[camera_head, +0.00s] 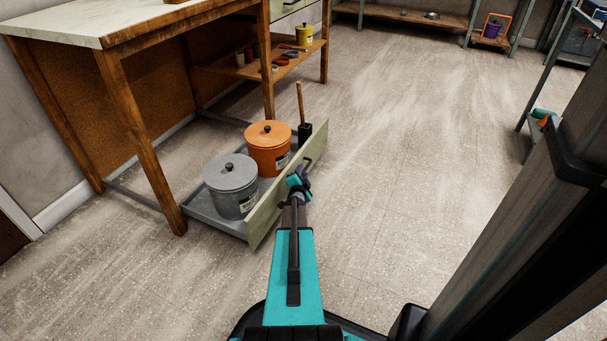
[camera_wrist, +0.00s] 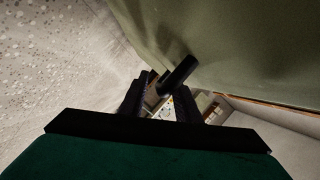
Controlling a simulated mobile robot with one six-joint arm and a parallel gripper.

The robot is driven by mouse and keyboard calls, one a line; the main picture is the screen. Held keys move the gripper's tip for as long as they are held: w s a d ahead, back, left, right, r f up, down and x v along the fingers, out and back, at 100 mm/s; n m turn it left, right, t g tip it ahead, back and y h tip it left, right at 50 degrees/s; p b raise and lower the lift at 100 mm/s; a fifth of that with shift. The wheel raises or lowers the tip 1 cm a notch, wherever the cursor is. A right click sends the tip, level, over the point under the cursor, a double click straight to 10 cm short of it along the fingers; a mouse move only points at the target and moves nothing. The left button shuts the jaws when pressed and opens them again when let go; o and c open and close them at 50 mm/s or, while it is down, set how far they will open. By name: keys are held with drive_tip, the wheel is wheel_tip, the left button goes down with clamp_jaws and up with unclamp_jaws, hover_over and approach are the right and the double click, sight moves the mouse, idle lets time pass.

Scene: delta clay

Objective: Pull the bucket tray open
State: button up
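The bucket tray (camera_head: 209,216) is a low grey tray with a pale green front panel (camera_head: 265,214). It stands out from under the workbench and carries a grey lidded bucket (camera_head: 231,190) and an orange lidded bucket (camera_head: 268,152). The panel's dark bar handle (camera_head: 314,161) is on its outer face, and it also shows in the wrist view (camera_wrist: 181,74). My gripper (camera_head: 299,181) is at the panel's outer side, by the handle. In the wrist view my gripper (camera_wrist: 160,92) has its fingers apart, with the handle's end at their tips. Whether they grip it is unclear.
A wooden-handled tool (camera_head: 300,105) stands in a black holder at the tray's far end. The workbench (camera_head: 75,26) is at left, with a low shelf of pots behind. A metal rack stands at right. The floor (camera_head: 400,120) right of the tray is clear.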

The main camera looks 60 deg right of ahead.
drive_tip(key=shift+s+d, duration=0.1)
drive_tip(key=shift+s, duration=0.05)
drive_tip(key=shift+s+a+r+p, duration=0.25)
drive_tip(key=shift+a+p, duration=0.05)
drive_tip(key=shift+a, duration=0.35)
drive_tip(key=p+v, duration=0.3)
drive_tip(key=v, duration=0.9)
drive_tip(key=shift+a, duration=0.2)
